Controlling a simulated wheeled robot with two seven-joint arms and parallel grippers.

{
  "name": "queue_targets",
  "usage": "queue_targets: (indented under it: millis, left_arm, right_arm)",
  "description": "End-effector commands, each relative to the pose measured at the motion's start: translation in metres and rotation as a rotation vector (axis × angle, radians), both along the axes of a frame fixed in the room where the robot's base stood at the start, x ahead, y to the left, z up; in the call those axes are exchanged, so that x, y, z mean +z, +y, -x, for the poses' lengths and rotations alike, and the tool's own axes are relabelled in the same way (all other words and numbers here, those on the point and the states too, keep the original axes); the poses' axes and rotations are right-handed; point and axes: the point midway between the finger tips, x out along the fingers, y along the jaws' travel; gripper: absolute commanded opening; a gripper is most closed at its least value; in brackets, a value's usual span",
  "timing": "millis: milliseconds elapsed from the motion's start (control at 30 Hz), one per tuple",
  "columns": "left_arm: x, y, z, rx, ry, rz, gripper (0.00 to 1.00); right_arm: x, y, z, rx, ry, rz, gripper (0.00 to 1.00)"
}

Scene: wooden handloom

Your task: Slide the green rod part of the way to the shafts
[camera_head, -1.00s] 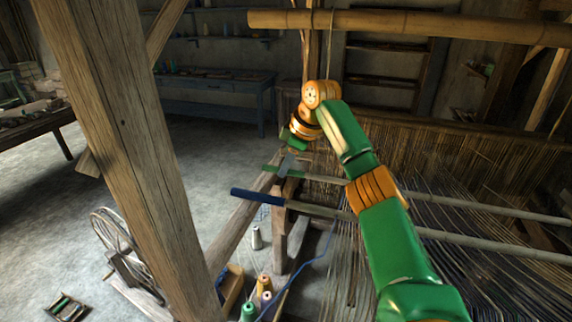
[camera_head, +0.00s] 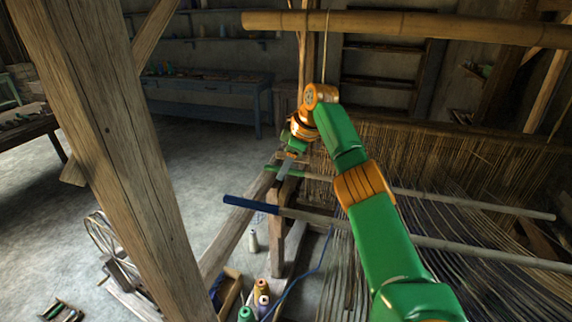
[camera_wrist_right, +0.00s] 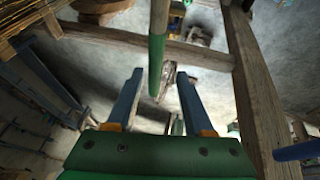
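The green rod has a green end (camera_head: 291,172) and a pale shaft (camera_head: 470,203) that runs right across the loom's threads. My right gripper (camera_head: 284,172) is at this green end in the head view. In the right wrist view, my right gripper (camera_wrist_right: 159,76) has its two fingers apart. The green rod (camera_wrist_right: 157,48) comes down from the top and its tip shows in the gap between them, touching neither finger in the picture. I cannot tell its depth between them. My left gripper is not in view. I cannot clearly make out the shafts.
A blue-ended rod (camera_head: 252,205) lies nearer, parallel to the green one; its blue end also shows in the right wrist view (camera_wrist_right: 296,151). A thick wooden post (camera_head: 110,150) stands at left. Thread cones (camera_head: 262,289) sit low by the frame. A bamboo pole (camera_head: 400,27) crosses above.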

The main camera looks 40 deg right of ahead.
Motion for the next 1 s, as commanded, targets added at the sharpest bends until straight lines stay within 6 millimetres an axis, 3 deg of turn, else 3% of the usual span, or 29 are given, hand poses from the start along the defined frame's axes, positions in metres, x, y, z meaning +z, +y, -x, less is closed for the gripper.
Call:
queue_targets:
  millis: [67, 400, 1000]
  left_arm:
    - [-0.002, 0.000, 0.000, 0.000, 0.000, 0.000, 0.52]
    - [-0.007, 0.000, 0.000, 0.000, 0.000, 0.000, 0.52]
    - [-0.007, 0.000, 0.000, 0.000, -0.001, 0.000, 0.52]
  right_arm:
    - [0.004, 0.000, 0.002, 0.000, -0.002, 0.000, 0.52]
    - [0.062, 0.000, 0.028, 0.000, -0.004, 0.001, 0.52]
    - [0.065, 0.000, 0.031, 0.000, -0.002, 0.002, 0.52]
